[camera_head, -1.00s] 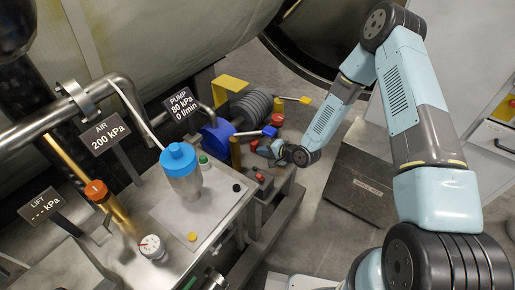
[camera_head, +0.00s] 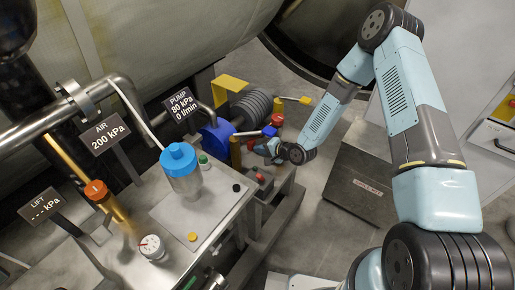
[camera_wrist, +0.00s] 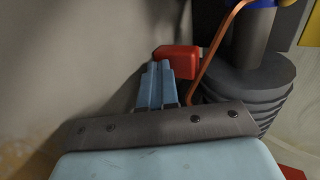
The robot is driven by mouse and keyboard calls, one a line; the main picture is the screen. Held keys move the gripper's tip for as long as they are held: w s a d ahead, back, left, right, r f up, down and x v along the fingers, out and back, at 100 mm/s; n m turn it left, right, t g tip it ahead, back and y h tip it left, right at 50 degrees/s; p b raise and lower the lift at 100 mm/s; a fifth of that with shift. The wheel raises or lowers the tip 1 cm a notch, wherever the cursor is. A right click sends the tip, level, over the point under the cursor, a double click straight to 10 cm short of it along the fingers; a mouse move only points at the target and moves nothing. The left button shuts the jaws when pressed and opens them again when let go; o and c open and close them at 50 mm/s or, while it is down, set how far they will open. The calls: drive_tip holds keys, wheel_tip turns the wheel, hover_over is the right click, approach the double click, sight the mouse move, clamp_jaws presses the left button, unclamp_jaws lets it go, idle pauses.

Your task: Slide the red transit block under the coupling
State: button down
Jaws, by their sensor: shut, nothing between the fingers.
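A red block (camera_wrist: 177,61) lies just beyond my gripper's fingertips in the wrist view. The tips overlap its near left part in the picture; I cannot tell whether they touch it. My gripper (camera_wrist: 157,70) is shut and empty. In the head view my gripper (camera_head: 258,148) is low by the machinery, with a small bit of red (camera_head: 251,143) at its tip. The grey ribbed part (camera_wrist: 262,85), perhaps the coupling, stands right of the block in the wrist view. It appears as grey bellows (camera_head: 252,105) in the head view. The block is beside it, not visibly under it.
A copper-coloured pipe (camera_wrist: 212,55) runs between the block and the ribbed part. A dark case (camera_head: 360,185) stands on the floor to the right.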

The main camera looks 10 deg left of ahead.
sight(254, 144)
drive_tip(key=shift+w+a, duration=0.3)
drive_tip(key=shift+a, duration=0.4)
drive_tip(key=shift+w+a, duration=0.25)
drive_tip(key=shift+a, duration=0.5)
drive_tip(key=shift+w+a, duration=0.3)
drive_tip(key=shift+a, duration=0.4)
idle(0.9)
drive_tip(key=shift+s+d, duration=0.75)
drive_tip(key=shift+d, duration=1.1)
drive_tip(key=shift+s+d, duration=0.75)
drive_tip(key=shift+d, duration=1.15)
drive_tip(key=shift+s+d, duration=0.75)
drive_tip(key=shift+d, duration=1.1)
drive_tip(key=shift+r, duration=0.1)
drive_tip(key=shift+s+d+r, duration=0.25)
drive_tip(key=shift+d+r, duration=0.35)
drive_tip(key=shift+r, duration=0.2)
drive_tip(key=shift+s+d+r, duration=0.3)
drive_tip(key=shift+d+r, duration=0.35)
drive_tip(key=shift+r, duration=0.15)
drive_tip(key=shift+s+d+r, duration=0.25)
drive_tip(key=shift+d+r, duration=0.35)
drive_tip(key=shift+r, duration=0.2)
